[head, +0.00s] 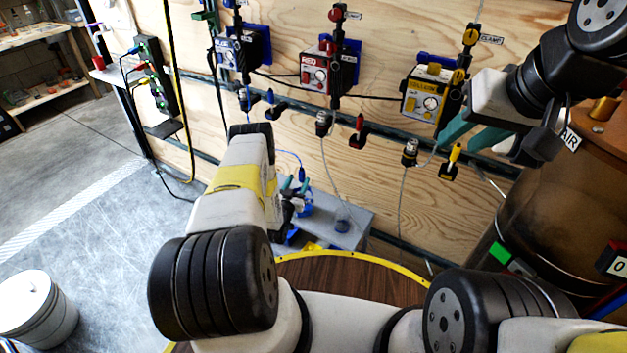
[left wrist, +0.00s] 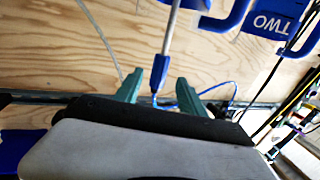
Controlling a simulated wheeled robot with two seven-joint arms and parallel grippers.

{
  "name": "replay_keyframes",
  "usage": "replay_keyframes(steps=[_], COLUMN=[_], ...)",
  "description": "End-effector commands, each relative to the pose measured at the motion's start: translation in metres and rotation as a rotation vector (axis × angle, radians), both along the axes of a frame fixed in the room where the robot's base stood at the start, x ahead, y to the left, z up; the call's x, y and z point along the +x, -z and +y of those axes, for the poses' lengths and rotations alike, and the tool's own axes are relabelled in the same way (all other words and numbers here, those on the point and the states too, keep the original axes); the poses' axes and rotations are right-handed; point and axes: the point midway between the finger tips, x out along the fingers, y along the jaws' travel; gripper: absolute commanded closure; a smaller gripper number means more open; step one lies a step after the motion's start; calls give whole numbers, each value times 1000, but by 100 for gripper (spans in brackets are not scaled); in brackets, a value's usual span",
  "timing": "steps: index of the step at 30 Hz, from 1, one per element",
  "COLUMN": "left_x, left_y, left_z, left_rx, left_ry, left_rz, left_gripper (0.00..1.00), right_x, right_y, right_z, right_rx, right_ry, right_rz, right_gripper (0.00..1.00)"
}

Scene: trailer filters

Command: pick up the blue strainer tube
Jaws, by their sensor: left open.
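My left gripper (head: 296,184) is over the small grey shelf by the plywood wall, its teal fingers apart. In the left wrist view its fingers (left wrist: 171,84) stand open. A thin pale rod with a blue end (left wrist: 157,98), apparently the blue strainer tube, shows between them; I cannot tell whether it touches either finger. In the head view a blue piece (head: 302,175) shows at the left fingers, and my arm partly hides this spot. My right gripper (head: 471,137) is at the upper right, its teal fingers apart and empty, near the yellow unit.
The grey shelf (head: 350,226) holds blue parts. Blue, red (head: 318,72) and yellow (head: 428,100) pump units hang on the wall, with cables below. A brown tank (head: 558,190) stands right. A round yellow-rimmed wooden top (head: 345,275) lies below my arms. A blue "TWO" label (left wrist: 272,24) is close.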

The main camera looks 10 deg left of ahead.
Motion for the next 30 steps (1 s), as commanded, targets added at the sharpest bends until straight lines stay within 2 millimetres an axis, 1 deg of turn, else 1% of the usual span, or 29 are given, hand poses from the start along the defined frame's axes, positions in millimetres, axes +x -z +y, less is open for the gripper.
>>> replay_keyframes(steps=[8,13,16,20,25,26,30], left_x=[30,55,68,74,75,75,75], left_y=[0,0,0,1,1,1,1], left_z=[-4,-8,-8,-9,-9,-9,-9], left_rx=[-1,0,0,-1,-1,-1,-1], left_ry=[0,1,0,0,-1,-1,-1], left_rz=[0,-1,0,3,3,3,3], left_gripper=[53,53,53,53,53,54,82], right_x=[0,0,0,0,0,0,0], right_y=[-1,-1,-1,0,-1,-1,-1], right_z=[0,0,0,0,0,0,0], right_rx=[0,0,0,0,0,0,0], right_ry=[0,0,0,0,0,0,0], right_rz=[-2,-2,-2,-2,-2,-2,-2], right_gripper=[64,64,64,64,64,64,64])
